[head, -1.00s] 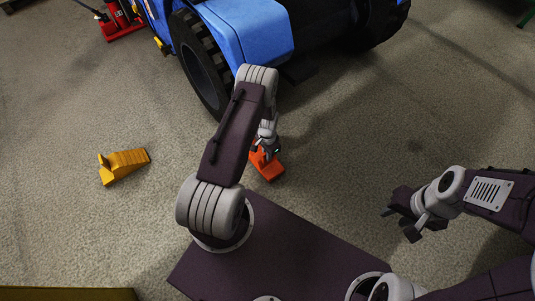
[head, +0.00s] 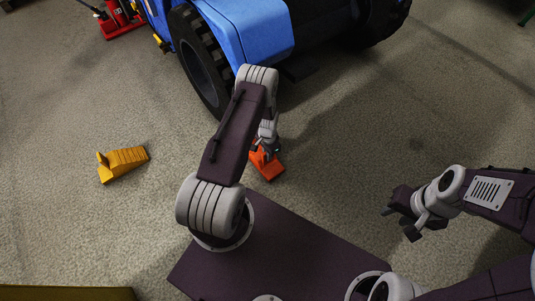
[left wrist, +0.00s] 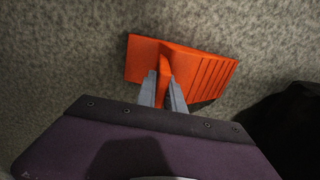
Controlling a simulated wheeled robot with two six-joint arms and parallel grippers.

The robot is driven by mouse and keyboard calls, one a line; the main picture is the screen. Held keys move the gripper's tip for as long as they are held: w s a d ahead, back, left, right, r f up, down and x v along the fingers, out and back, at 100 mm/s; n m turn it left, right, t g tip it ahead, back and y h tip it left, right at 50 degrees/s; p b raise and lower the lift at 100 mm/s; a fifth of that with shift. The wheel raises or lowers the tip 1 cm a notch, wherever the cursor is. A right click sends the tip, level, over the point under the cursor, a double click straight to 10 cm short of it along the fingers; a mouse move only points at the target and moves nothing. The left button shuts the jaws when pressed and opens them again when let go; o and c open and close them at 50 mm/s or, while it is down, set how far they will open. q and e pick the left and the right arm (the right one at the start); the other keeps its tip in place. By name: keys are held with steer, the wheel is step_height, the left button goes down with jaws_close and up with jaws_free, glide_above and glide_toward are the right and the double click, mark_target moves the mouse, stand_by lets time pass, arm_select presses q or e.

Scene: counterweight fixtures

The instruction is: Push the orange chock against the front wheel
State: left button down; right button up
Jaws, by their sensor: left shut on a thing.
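The orange chock (head: 267,168) lies on the floor in front of my base, partly hidden by my left arm in the head view. In the left wrist view the chock (left wrist: 208,75) shows a flat end on the left and a ribbed slope on the right. My left gripper (left wrist: 164,88) is shut on the upright fin of the chock; it also shows in the head view (head: 265,152). The front wheel (head: 201,65) is a black tyre under the blue vehicle, above the chock in the picture, with bare floor between them. My right gripper (head: 400,222) is apart from everything, its fingers spread.
A yellow chock (head: 124,163) lies on the floor to the left. The blue vehicle (head: 245,30) fills the top middle. A red jack (head: 120,20) stands at the top left. A yellow edge (head: 65,294) shows at the bottom left. The floor on the right is clear.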

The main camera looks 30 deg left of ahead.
arm_select(q)
steer(key=c, duration=1.4)
jaws_free()
steer(key=shift+o, duration=0.2)
steer(key=shift+r, duration=0.1)
